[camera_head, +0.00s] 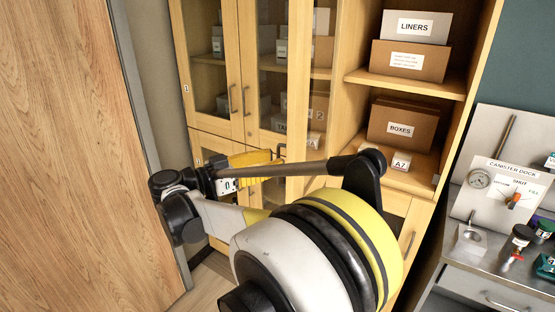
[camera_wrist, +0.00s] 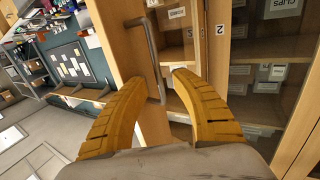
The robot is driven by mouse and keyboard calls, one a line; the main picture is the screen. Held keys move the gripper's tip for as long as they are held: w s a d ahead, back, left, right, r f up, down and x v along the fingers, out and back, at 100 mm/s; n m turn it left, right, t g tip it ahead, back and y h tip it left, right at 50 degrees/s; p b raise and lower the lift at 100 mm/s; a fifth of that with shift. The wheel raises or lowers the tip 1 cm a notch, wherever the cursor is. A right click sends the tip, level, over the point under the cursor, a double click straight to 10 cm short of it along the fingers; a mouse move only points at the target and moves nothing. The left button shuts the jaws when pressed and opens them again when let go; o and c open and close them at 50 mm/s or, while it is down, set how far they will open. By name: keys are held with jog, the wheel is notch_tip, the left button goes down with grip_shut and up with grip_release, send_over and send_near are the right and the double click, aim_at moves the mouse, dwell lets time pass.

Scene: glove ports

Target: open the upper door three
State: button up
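The tall wooden cabinet has two upper glass doors in the head view, a left one (camera_head: 208,55) and a right one (camera_head: 251,70), both looking closed. Their bar handles, left (camera_head: 231,98) and right (camera_head: 246,100), sit near the seam between them. The left door's small label (camera_head: 186,88) is too small to read. My gripper (camera_head: 262,160) is below these handles, partly hidden by my arm. In the wrist view its yellow fingers (camera_wrist: 158,78) are open, with a grey bar handle (camera_wrist: 152,55) between or just beyond the tips; contact is unclear. A "2" label (camera_wrist: 219,30) marks a stile to its right.
Open shelves with LINERS (camera_head: 413,27) and BOXES (camera_head: 400,128) bins stand right of the doors. A canister dock (camera_head: 505,185) sits on a metal counter at the far right. A large wooden panel (camera_head: 70,150) fills the left. My arm hides much of the lower cabinet.

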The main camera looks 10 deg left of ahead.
jog(key=v, duration=1)
jog(key=shift+s, duration=0.15)
jog(key=shift+a, duration=0.15)
